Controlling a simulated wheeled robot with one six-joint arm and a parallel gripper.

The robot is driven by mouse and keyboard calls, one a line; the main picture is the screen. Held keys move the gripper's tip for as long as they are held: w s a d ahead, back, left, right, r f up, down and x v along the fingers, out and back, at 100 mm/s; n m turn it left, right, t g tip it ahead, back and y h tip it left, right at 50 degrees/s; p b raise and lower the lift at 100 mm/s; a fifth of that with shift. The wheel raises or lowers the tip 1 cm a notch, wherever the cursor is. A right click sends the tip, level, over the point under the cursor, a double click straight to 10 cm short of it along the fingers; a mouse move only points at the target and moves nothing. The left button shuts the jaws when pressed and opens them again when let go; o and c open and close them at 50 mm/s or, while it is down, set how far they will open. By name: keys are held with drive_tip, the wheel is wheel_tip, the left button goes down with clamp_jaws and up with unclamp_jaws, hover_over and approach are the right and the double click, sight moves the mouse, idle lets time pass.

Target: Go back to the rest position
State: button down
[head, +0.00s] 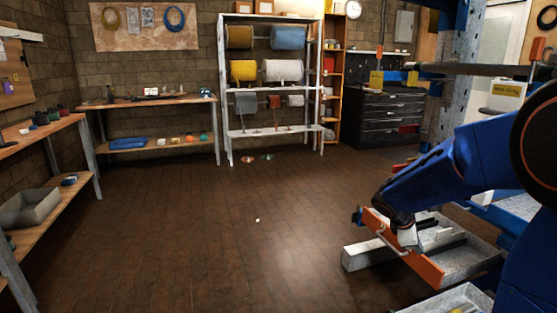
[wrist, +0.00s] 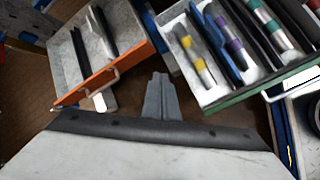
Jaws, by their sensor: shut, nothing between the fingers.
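My gripper (head: 407,237) is at the end of my blue arm at the lower right of the head view, by the orange-fronted drawer (head: 432,271). In the wrist view my gripper's fingers (wrist: 160,97) are together with nothing between them. The orange-fronted drawer (wrist: 142,60) stands open there, up and left of the fingertips, with a pale handle (wrist: 98,84) on its front. The fingers look apart from the handle in the wrist view. No marker for a rest position shows.
A green-fronted drawer (wrist: 270,93) holds several banded rod-like items, right of the fingers. A grey beam-like block (head: 368,256) lies beside the orange drawer. A blue-grey upright (head: 462,55) stands at right. Shelves and benches line the walls. The floor (head: 220,220) is mostly clear.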

drive_tip(key=s+a+r+m+y, duration=0.2)
drive_tip(key=s+a+m, duration=0.2)
drive_tip(key=s, duration=0.6)
drive_tip(key=s+a+r+m+t+y, duration=0.1)
drive_tip(key=s+a+m, duration=0.4)
drive_tip(key=s, duration=0.5)
drive_tip(key=s+a+r+m+t+y, duration=0.1)
drive_tip(key=s+a+r+m+y, duration=0.2)
drive_tip(key=s+a, duration=0.3)
drive_tip(key=s+r+m, duration=0.1)
drive_tip(key=s, duration=0.4)
drive_tip(key=shift+m+y, duration=0.4)
